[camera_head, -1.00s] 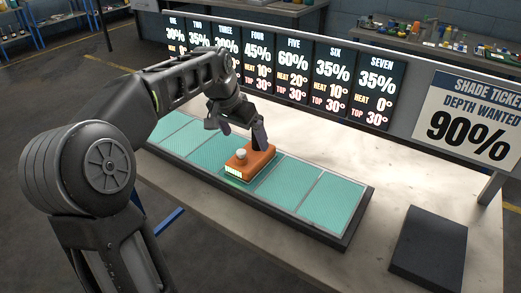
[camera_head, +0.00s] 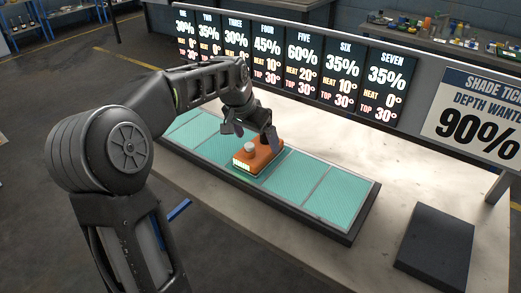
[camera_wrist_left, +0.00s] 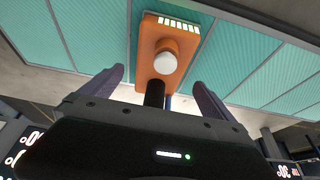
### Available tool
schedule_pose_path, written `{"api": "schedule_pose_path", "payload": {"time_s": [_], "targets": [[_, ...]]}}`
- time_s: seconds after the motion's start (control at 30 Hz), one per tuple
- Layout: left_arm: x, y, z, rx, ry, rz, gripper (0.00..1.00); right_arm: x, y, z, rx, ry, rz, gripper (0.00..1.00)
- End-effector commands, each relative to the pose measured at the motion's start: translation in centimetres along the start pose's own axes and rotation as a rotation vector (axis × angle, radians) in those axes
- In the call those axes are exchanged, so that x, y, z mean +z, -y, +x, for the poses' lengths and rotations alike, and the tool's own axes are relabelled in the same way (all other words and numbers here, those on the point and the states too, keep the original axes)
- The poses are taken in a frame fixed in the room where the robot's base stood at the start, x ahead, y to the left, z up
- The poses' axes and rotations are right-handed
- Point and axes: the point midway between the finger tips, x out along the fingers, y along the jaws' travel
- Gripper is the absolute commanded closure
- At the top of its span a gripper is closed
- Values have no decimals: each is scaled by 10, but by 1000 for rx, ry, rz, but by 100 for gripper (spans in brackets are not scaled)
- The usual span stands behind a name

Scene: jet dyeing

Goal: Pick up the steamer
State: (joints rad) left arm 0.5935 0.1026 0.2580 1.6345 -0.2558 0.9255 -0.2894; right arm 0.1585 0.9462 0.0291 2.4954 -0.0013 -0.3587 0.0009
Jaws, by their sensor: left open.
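The steamer, an orange block with a white knob and a lit strip on one end (camera_head: 262,156), sits on the teal panelled tray (camera_head: 322,199) on the table. It also shows in the left wrist view (camera_wrist_left: 168,42), with a dark post-like part below the knob. My left gripper (camera_head: 248,133) is open over the back part of the steamer. In the left wrist view its two fingers (camera_wrist_left: 160,85) stand apart, one on each side of the steamer's dark end, without visible contact. My right gripper is not in view.
A dark flat pad (camera_head: 436,248) lies on the table at the right. A row of sign boards (camera_head: 300,68) and a shade ticket board (camera_head: 478,115) stand behind the tray. The pale tabletop (camera_head: 375,160) between them is bare.

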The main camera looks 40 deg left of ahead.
Motion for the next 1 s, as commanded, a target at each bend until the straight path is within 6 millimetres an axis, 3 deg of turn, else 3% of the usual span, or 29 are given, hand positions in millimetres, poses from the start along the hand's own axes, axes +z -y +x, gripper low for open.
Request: {"api": "schedule_pose_path", "payload": {"time_s": [0.1, 0.27, 0.87, 1.0], "targets": [[1, -1, 19, 2, 4, -2, 0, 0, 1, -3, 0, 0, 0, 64], [0, -2, 35, 1, 1, -1, 0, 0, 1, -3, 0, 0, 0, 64], [0, -1, 35, 0, 0, -1, 0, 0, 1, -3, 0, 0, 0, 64], [0, -1, 35, 0, 0, -1, 11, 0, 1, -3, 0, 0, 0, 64]]}}
